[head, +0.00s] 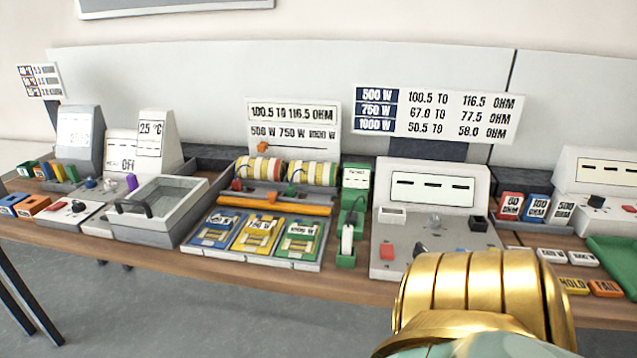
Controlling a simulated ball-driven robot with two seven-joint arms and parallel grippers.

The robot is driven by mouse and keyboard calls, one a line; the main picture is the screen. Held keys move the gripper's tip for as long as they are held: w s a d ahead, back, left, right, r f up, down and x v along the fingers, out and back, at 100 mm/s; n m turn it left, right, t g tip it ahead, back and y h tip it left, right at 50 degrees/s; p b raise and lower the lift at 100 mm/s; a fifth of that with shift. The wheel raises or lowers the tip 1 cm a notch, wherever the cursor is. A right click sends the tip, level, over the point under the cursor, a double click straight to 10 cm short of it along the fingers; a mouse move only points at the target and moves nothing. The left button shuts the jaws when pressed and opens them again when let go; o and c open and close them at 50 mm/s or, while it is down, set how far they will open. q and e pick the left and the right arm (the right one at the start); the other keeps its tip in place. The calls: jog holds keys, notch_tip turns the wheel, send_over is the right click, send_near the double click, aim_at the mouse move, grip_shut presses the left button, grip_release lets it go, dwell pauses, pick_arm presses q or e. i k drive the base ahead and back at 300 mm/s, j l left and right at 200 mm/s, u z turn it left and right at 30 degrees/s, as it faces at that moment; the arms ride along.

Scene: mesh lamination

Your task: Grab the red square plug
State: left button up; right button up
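I cannot tell for sure which red piece is the red square plug. A small red block (237,184) sits at the left end of the spool rack, beside the striped spools. A red square piece (387,251) is on the front left of the large grey meter panel (385,269). Both stand apart from my arm. A gold ribbed part of my own arm fills the lower right in front of the meter panel. No fingertips show, and neither gripper is in view.
Blue, yellow and green cards (258,233) lie in a tray mid-table. A grey basin (165,204) with a black handle stands left. A green device (354,205) stands between cards and meter. Labelled blocks (536,208) stand right. The wooden table edge (330,290) is clear.

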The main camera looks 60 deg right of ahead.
aim_at(236, 185)
jog(key=z, duration=1.65)
